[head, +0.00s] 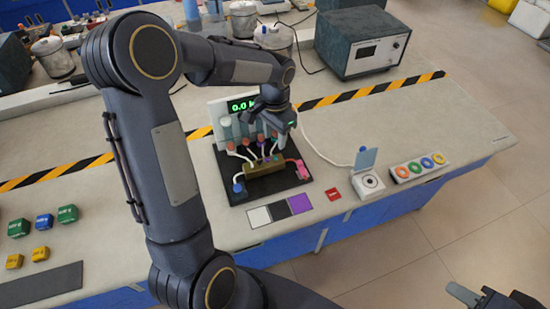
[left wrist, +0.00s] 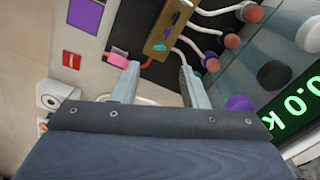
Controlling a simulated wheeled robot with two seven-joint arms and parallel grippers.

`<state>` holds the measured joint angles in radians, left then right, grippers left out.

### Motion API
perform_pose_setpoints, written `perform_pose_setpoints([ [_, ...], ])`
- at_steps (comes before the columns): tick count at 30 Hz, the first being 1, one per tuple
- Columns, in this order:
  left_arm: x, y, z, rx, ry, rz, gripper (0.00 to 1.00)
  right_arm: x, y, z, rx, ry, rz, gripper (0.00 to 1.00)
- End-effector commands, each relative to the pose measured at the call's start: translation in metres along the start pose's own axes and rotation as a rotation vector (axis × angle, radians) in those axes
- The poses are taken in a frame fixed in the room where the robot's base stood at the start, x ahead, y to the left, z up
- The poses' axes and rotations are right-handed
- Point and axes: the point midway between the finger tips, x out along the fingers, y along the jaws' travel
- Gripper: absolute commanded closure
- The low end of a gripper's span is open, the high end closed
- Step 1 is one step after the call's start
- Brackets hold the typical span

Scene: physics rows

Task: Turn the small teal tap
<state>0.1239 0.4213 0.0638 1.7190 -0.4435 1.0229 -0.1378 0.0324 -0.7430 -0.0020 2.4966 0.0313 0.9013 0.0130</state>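A brass block (left wrist: 160,36) with small coloured taps and white hoses stands on a black board (head: 239,192). In the head view my left gripper (head: 272,124) hangs over the back of the board, and the teal tap is not clear there. My right gripper (head: 488,298) is at the bottom right corner, partly cut off.
A green display (head: 241,104) reading 0.0 stands behind the block. A pink connector (head: 302,170) is at its right end. Colour swatches (head: 259,217), a white box with a raised lid (head: 368,183) and a strip of coloured rings (head: 416,167) lie on the bench.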

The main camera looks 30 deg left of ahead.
Motion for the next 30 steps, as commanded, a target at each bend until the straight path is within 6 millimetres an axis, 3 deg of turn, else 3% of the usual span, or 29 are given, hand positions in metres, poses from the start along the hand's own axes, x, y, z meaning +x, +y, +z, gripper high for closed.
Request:
perform_pose_setpoints([
  [15, 0.069, 0.0, 0.0, -0.001, -0.005, 0.001, 0.6, -0.005, -0.002, -0.003, 0.0, 0.0, 0.0, 0.64],
  [26, 0.078, 0.0, 0.0, 0.0, -0.001, 0.0, 0.6, -0.005, -0.003, -0.003, 0.0, 0.0, 0.0, 0.64],
  [30, 0.077, 0.0, 0.0, 0.0, -0.001, 0.0, 0.75, -0.005, -0.003, -0.003, 0.0, 0.0, 0.0, 0.64],
])
